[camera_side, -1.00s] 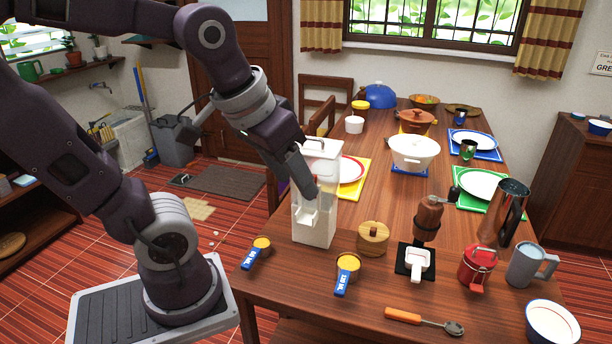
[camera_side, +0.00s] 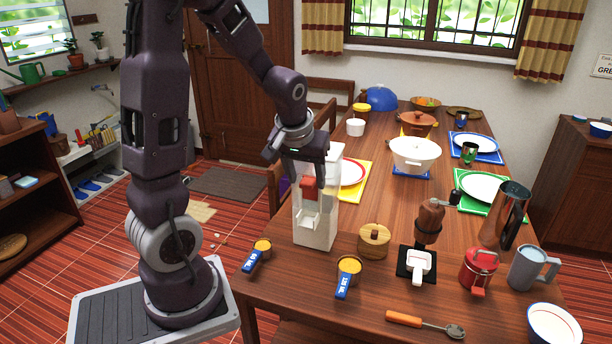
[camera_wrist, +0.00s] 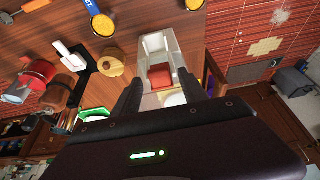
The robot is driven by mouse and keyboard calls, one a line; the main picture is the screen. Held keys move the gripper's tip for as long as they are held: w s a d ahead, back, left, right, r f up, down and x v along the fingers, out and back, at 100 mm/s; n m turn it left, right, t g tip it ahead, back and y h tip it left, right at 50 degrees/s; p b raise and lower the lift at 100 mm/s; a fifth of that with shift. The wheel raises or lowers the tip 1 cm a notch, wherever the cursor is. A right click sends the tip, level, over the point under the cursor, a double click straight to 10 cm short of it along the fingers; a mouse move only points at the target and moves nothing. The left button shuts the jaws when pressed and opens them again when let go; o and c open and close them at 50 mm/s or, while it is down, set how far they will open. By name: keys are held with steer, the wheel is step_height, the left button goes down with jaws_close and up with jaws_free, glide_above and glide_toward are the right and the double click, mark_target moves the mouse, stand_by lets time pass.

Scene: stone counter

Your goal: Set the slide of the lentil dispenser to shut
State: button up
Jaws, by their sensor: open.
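The white lentil dispenser (camera_side: 319,228) stands upright at the near left of the table, with a recessed opening low in its front. Its red slide (camera_side: 309,189) sits in the upper front, above that opening. My gripper (camera_side: 307,182) is at the dispenser's front, with its fingers around the height of the slide. In the wrist view, my gripper (camera_wrist: 172,76) is open, and the red slide (camera_wrist: 160,77) shows between and just beyond the fingertips. The white body of the dispenser (camera_wrist: 155,43) also shows there. I cannot tell whether a finger touches the slide.
Two yellow-filled scoops with blue handles, one left (camera_side: 262,246) and one right (camera_side: 348,266), lie near the dispenser. A wooden lidded pot (camera_side: 374,241) stands close on its right. A brown grinder (camera_side: 429,222) and a red canister (camera_side: 478,268) are farther right.

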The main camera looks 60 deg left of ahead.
jaws_close()
stand_by(1.3)
